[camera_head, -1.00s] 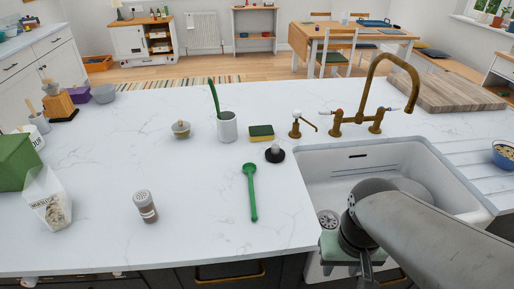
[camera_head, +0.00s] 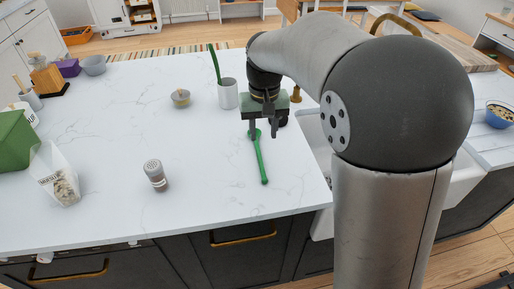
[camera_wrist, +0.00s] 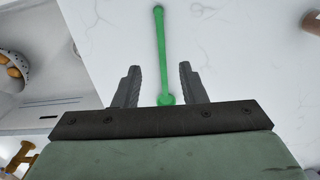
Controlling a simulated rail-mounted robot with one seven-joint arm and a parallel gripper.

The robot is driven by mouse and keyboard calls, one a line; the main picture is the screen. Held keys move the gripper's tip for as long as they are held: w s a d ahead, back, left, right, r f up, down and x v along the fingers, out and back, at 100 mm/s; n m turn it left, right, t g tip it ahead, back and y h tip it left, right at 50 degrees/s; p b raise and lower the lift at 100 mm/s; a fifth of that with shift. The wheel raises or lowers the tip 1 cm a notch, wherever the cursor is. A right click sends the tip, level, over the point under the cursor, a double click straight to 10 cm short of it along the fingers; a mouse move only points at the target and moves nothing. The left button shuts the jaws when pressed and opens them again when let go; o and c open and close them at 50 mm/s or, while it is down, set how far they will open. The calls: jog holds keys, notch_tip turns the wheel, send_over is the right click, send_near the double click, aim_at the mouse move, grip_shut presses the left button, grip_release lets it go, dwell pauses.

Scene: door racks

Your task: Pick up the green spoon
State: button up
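The green spoon (camera_head: 261,160) lies flat on the white marble counter, its bowl end toward the back and its handle toward the front edge. My gripper (camera_head: 262,136) is over the bowl end, fingers pointing down. In the wrist view the spoon (camera_wrist: 161,52) runs between the two fingers of my gripper (camera_wrist: 160,82), with a gap on each side. The gripper is open and empty. I cannot tell exactly how high the fingertips are above the counter. Part of the bowl is hidden behind the gripper in the head view.
The sink (camera_wrist: 40,100) is beside the spoon. The counter left of the spoon is clear.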

send_over(262, 165)
jog(key=f, duration=0.5)
jog(key=f+p, duration=0.1)
jog(key=f, duration=0.1)
jog(key=shift+s+d+f, duration=0.1)
jog(key=shift+s+f, duration=0.3)
jog(key=shift+w+f+p, duration=0.2)
jog(key=shift+f+p, duration=0.1)
jog(key=shift+f, duration=1)
jog(key=shift+w+f+p, duration=0.15)
jog(key=shift+f+p, duration=0.15)
jog(key=shift+f, duration=1)
grip_shut()
